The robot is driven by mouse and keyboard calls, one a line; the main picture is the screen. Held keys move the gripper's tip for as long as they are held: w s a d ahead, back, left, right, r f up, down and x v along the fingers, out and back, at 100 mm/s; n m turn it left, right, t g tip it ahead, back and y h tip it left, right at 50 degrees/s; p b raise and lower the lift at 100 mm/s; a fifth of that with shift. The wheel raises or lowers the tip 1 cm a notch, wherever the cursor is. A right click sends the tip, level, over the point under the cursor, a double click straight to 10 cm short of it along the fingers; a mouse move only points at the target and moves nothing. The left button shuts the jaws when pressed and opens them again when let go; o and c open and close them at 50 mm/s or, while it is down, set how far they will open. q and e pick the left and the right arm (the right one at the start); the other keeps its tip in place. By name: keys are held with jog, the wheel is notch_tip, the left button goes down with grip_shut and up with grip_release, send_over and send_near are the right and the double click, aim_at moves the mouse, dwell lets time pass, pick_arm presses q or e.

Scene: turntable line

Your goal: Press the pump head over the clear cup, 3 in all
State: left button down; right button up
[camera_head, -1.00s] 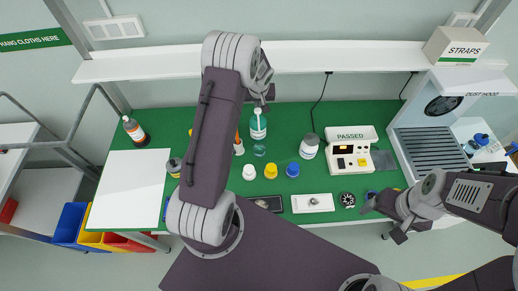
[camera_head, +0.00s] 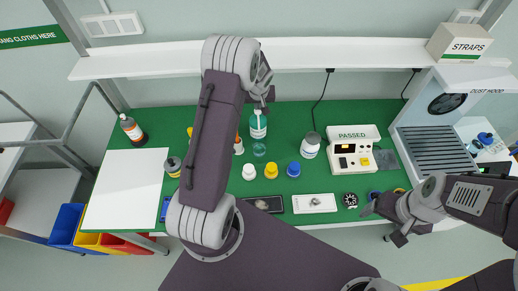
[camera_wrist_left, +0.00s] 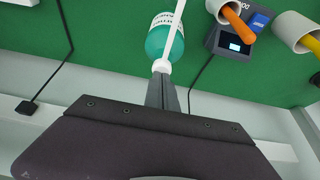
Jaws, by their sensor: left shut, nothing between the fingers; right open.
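The pump bottle (camera_head: 258,128) is teal with a white label and stands toward the back of the green bench. In the left wrist view its white pump head (camera_wrist_left: 162,66) is right at my fingertips. The clear cup (camera_head: 259,149) stands in front of the bottle, below the spout. My left gripper (camera_head: 262,108) is shut and empty, over the pump head; its fingers also show in the left wrist view (camera_wrist_left: 162,82). I cannot tell whether they press on it. My right gripper (camera_head: 381,226) is open and empty at the bench's front right edge.
White, yellow and blue caps (camera_head: 271,172) stand in front of the cup. A white jar (camera_head: 310,145) and the tester marked PASSED (camera_head: 352,158) stand to the right. A white sheet (camera_head: 125,190) covers the left end. My left arm hides part of the bench.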

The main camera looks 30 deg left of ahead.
pick_arm(q)
jog(key=shift+s+f, duration=0.1)
jog(key=shift+r+p, duration=0.85)
jog(key=shift+r, duration=0.45)
notch_tip(320, 180, up, 6)
jog(key=p, duration=0.4)
jog(key=shift+f, duration=0.1)
